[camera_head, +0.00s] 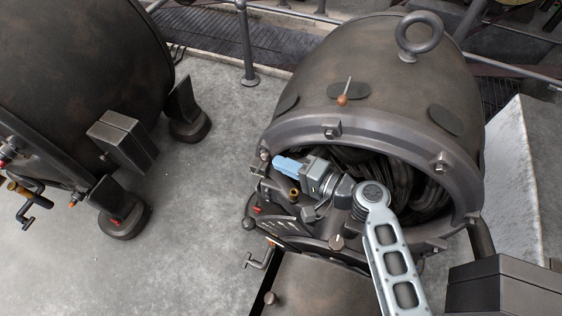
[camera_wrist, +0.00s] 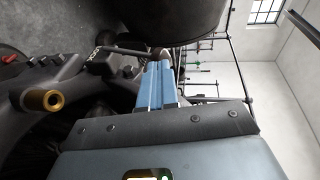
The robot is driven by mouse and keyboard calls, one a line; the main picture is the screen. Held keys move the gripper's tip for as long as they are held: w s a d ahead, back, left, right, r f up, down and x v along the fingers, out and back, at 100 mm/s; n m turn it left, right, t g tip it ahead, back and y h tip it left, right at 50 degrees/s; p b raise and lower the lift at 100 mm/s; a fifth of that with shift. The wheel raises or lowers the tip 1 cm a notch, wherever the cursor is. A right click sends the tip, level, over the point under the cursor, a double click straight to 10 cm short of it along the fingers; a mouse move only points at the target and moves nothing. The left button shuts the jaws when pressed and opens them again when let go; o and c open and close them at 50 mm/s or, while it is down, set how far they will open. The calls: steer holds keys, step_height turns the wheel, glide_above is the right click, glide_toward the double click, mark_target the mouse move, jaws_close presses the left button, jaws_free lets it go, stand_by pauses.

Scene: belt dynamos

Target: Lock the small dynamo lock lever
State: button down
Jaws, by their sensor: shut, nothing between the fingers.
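The small dynamo (camera_head: 385,70) stands at the right in the head view, its front open and dark inside. My gripper (camera_head: 277,163) is shut and empty at the upper left of its front frame. A dark lever with a rounded end (camera_head: 264,155) sits just left of the fingertips. In the wrist view a dark rod (camera_wrist: 122,50) runs to the blue fingertips (camera_wrist: 158,64), very close to them; I cannot tell whether they touch. My fingers partly hide its end. A brass-tipped knob (camera_head: 294,192) lies below the fingers and shows at the left in the wrist view (camera_wrist: 52,100).
A thin lever with an orange ball (camera_head: 343,99) stands on top of the casing, near a lifting ring (camera_head: 419,36). A crank handle (camera_head: 259,261) juts out low at the left. Another dark machine (camera_head: 80,70) stands at the left; bare floor (camera_head: 195,215) lies between.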

steer(key=shift+w+a+f, duration=0.1)
steer(key=shift+w+a, duration=0.2)
steer(key=shift+a, duration=0.15)
steer(key=w+a+r+n+g+h+p, duration=0.1)
steer(key=a+h+p, duration=0.7)
steer(key=p, duration=0.8)
steer(key=w+a+r+g, duration=0.1)
steer(key=w+a+g, duration=0.1)
steer(key=shift+w+g, duration=0.3)
steer(key=shift+g, duration=0.1)
steer(key=shift+r+p, duration=0.15)
steer(key=shift+p, duration=0.15)
steer(key=shift+r+p, duration=0.7)
steer(key=shift+r, duration=0.05)
